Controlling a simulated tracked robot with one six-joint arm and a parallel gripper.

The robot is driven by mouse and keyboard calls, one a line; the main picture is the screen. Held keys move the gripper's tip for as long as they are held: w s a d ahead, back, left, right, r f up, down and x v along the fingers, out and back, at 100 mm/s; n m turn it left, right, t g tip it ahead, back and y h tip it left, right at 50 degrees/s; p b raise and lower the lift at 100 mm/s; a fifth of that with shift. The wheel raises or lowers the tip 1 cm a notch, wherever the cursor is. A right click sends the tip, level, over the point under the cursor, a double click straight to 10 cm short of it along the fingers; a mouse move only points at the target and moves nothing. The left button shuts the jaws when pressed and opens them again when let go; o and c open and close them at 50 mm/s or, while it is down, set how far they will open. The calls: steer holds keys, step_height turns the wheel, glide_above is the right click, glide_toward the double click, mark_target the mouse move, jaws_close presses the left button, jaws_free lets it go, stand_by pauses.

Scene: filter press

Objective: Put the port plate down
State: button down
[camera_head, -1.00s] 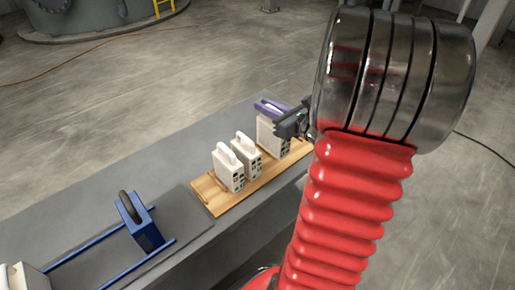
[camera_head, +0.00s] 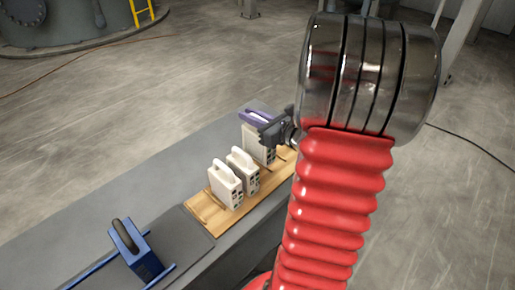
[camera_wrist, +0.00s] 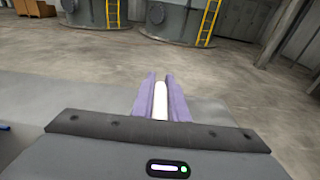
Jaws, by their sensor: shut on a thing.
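My gripper (camera_head: 256,118) has purple fingers and is shut on the handle of a white port plate (camera_head: 257,145). The plate hangs upright below the fingers at the far end of a wooden board (camera_head: 212,221). I cannot tell whether its lower edge touches the board. In the wrist view, the plate's white handle (camera_wrist: 160,101) shows between the two purple fingers; the rest of the plate is hidden by my gripper body. Two similar white plates, a nearer one (camera_head: 226,186) and a middle one (camera_head: 243,171), stand upright on the board, apart from the held plate.
The board lies on a long grey bench (camera_head: 150,186). A blue block with a black handle (camera_head: 135,249) stands between blue rails at the near left. Grey bench top is bare to the left of the board. Large grey tanks stand behind.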

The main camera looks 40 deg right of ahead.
mark_target(251, 127)
steer(key=shift+f, duration=2.3)
steer(key=shift+f, duration=2)
steer(key=c, duration=1.7)
jaws_free()
steer(key=shift+f, duration=0.1)
steer(key=shift+c, duration=0.2)
steer(key=shift+s, duration=0.1)
steer(key=shift+s+r, duration=0.2)
steer(key=shift+s, duration=0.4)
steer(key=s+r, duration=0.1)
steer(key=s, duration=0.9)
steer(key=shift+s+r, duration=0.3)
